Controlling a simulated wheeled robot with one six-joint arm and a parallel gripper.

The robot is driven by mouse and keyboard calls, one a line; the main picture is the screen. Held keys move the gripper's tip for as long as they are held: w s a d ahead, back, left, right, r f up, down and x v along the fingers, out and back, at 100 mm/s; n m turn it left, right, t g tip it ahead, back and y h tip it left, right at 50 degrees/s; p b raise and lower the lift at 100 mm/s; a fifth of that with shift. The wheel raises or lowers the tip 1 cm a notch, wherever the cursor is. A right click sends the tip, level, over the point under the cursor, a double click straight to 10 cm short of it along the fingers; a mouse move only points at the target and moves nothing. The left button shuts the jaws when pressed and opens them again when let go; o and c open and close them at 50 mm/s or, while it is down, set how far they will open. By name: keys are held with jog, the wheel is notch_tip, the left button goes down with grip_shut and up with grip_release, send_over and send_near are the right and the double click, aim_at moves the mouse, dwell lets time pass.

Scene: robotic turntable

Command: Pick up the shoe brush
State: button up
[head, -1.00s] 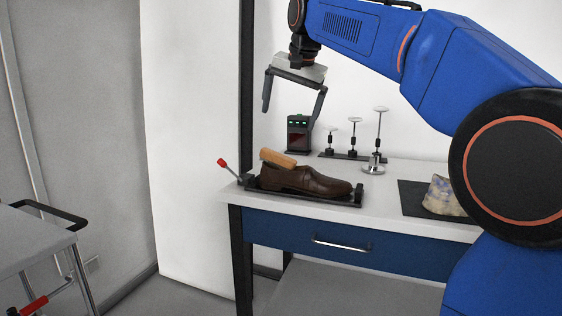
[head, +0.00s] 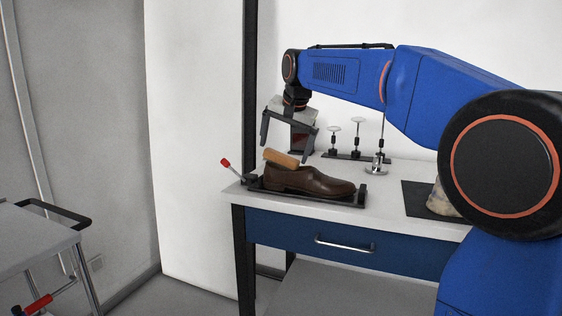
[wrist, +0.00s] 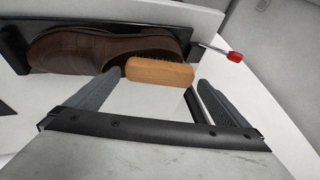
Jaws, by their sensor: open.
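The shoe brush (head: 282,158) has a tan wooden back and lies tilted over the opening of the brown shoe (head: 312,180). In the wrist view the brush (wrist: 160,72) shows dark bristles along its edge beside the shoe (wrist: 95,50). My gripper (head: 285,150) is open, above the brush in the head view. In the wrist view its two fingers (wrist: 155,85) stand apart, with the brush between or just beyond their tips. I cannot tell the exact gap. Nothing is held.
The shoe sits in a black clamp tray (head: 345,202) with a red-knobbed lever (head: 225,162). A black mat (head: 415,200) with a pale object (head: 441,200) is at right on the table (head: 390,212).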

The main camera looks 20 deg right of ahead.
aim_at(281, 161)
jog(key=x, duration=0.2)
jog(key=shift+w+f, duration=0.1)
jog(key=shift+f, duration=0.2)
jog(key=c, duration=0.8)
jog(key=shift+c, duration=0.2)
